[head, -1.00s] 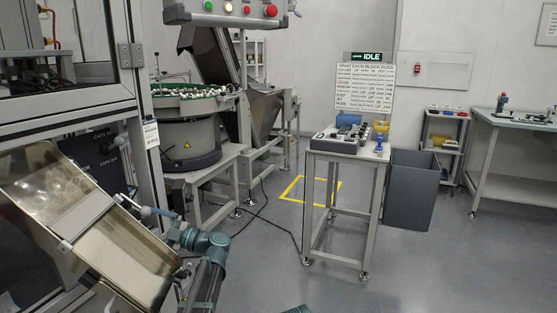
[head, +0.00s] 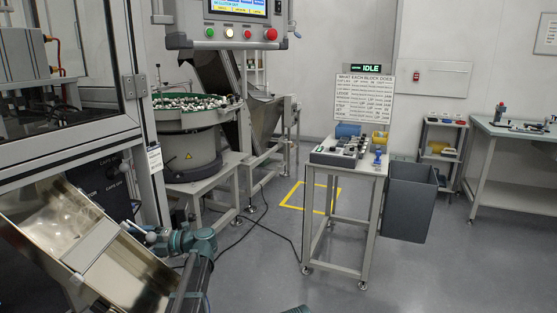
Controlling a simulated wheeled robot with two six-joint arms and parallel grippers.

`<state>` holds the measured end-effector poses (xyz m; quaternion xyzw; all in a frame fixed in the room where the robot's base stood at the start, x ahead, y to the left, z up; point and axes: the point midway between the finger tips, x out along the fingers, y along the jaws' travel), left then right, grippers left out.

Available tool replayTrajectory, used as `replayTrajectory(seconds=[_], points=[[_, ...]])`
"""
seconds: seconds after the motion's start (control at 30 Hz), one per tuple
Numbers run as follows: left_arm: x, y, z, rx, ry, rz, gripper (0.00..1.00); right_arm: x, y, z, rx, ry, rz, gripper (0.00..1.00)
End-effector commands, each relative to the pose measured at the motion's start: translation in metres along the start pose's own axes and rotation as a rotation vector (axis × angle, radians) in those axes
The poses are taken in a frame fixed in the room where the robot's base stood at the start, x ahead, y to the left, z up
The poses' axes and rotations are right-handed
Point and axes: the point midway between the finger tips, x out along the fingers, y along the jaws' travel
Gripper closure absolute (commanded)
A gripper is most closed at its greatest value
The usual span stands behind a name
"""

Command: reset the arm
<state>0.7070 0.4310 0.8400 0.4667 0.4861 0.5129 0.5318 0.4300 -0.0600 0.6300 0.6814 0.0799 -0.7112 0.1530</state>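My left arm comes in at the bottom, left of centre, a dark tube with teal joints. Its far end lies beside the metal chute (head: 100,252) at the lower left; I cannot make out gripper fingers there.
A bowl feeder (head: 190,140) stands at left, under a control panel (head: 235,32). A bench (head: 520,150) is at right. The grey floor between is open.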

Motion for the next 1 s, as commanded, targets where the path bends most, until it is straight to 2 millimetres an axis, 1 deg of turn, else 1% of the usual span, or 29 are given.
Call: replayTrajectory(seconds=[0.03,0.1,0.3,0.43,0.63,1.0], points=[[0.0,0.005,0.0,-0.046,0.0,-0.02,0.0,-0.01,0.001,0.001,0.0,0.0,0.0,0.0],[0.0,0.005,0.0,-0.115,0.0,-0.049,0.0,-0.015,0.002,0.001,0.0,0.0,0.0,0.0],[0.0,0.003,-0.001,-0.284,0.0,-0.118,0.0,-0.028,0.003,0.002,0.0,0.0,0.0,0.0],[0.0,0.002,-0.001,-0.357,0.0,-0.148,0.0,-0.033,0.003,0.002,0.0,0.0,0.0,0.0],[0.0,0.0,0.0,-0.409,0.0,-0.168,0.0,-0.035,0.003,0.002,0.0,0.0,0.0,0.0],[0.0,0.0,0.0,-0.412,-0.001,-0.17,0.0,-0.035,0.004,0.002,0.0,0.0,0.0,0.0]])
